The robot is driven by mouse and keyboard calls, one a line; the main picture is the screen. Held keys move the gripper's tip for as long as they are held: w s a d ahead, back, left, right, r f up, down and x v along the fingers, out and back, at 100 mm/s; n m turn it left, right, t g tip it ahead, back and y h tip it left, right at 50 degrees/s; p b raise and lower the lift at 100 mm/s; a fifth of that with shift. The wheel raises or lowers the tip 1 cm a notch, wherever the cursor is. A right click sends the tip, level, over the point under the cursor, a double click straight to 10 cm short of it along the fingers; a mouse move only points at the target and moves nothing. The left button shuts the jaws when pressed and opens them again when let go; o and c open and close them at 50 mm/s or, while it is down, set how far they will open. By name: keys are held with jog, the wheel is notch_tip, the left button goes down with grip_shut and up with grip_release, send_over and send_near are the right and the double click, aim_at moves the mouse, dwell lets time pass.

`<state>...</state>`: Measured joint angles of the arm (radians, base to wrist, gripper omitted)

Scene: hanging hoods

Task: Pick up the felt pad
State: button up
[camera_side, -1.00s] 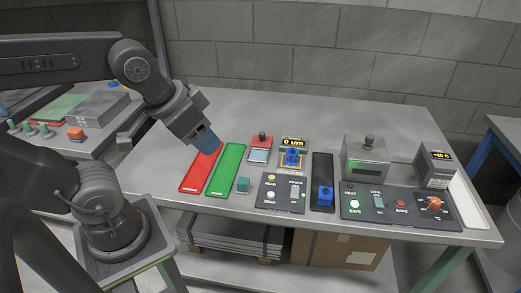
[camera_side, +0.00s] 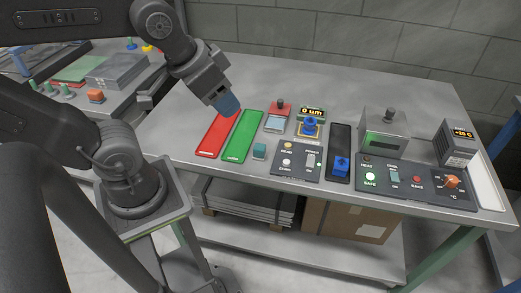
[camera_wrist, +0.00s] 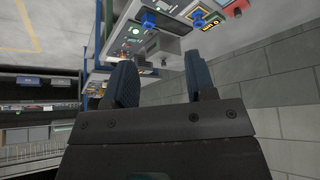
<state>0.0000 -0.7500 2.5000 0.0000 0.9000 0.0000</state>
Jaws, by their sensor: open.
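The felt pad is not certain to me. A small teal block (camera_side: 260,151) lies on the bench (camera_side: 375,85) just right of the green strip (camera_side: 241,137) and may be it. My gripper (camera_side: 228,103) hangs above the far ends of the red strip (camera_side: 219,134) and green strip, left of and behind the teal block. Its jaws are open and hold nothing. In the wrist view my gripper (camera_wrist: 162,78) shows two dark blue fingers spread apart, with no teal block between them.
A red-based device (camera_side: 279,107), a gauge (camera_side: 312,113) reading 0 um and a control panel (camera_side: 297,160) stand right of the block. A blue block (camera_side: 341,166) sits on a dark strip. A grey heater box (camera_side: 385,135) stands further right. The rear bench is clear.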

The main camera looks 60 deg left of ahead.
dwell(0.4)
jog(key=n+g, duration=0.6)
jog(key=n, duration=0.3)
send_over(259, 146)
notch_tip(259, 146, down, 16)
jog(key=r, duration=0.1)
notch_tip(259, 146, down, 15)
jog(key=shift+d+r, duration=0.1)
jog(key=shift+r, duration=0.1)
jog(key=c, duration=0.7)
